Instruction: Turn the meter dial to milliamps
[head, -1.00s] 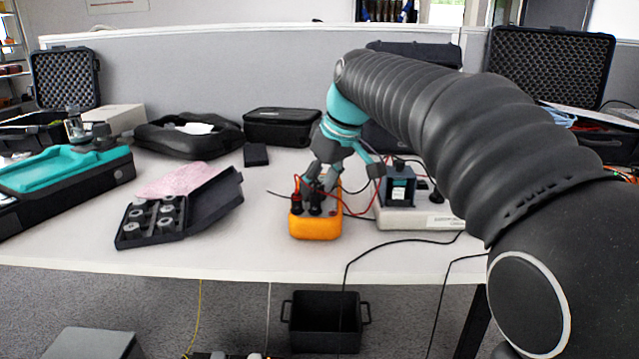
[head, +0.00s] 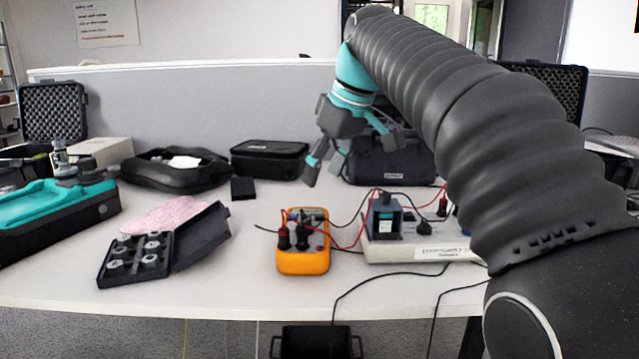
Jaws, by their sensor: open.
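A pale instrument box (head: 412,246) with a dark block (head: 385,219) and cables stands right of the meter. An open black case of weights (head: 140,258) lies to the left. Black cases (head: 270,158) line the back. Bare table lies between meter and weights.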

